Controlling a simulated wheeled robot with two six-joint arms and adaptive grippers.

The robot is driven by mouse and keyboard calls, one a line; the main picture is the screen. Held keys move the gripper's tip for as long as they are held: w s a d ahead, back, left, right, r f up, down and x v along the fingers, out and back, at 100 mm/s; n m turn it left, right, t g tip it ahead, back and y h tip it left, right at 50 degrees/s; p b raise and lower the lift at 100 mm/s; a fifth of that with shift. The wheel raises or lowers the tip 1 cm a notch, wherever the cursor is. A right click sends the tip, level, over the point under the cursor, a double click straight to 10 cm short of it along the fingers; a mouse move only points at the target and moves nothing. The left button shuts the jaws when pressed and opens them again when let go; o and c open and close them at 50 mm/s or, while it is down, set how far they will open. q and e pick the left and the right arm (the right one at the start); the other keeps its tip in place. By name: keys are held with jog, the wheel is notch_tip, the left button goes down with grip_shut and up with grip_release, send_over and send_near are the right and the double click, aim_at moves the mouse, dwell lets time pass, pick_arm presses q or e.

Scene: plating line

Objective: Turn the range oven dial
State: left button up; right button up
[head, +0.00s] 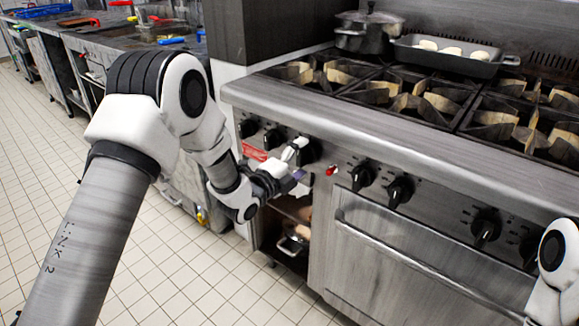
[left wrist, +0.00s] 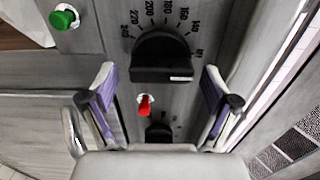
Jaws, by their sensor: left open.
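The oven dial is a black knob with a white mark and temperature numbers around it. In the left wrist view the dial (left wrist: 160,55) sits between and beyond the fingertips. In the head view a black dial (head: 309,151) on the range's front panel is just beyond the fingers. My left gripper (head: 300,163) is open, its fingers spread on either side of the dial; it also shows in the left wrist view (left wrist: 158,80). I cannot tell whether a finger touches the dial. My right gripper is out of view.
A red indicator (left wrist: 146,105) and a green button (left wrist: 65,17) are close to the dial. More knobs (head: 400,191) line the panel. An oven door handle (head: 420,262) runs below. A pot (head: 367,32) and a tray (head: 450,60) stand on the range.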

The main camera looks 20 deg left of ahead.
pick_arm(q)
jog(key=v, duration=1)
jog(key=shift+s, duration=0.4)
jog(key=shift+a, duration=0.15)
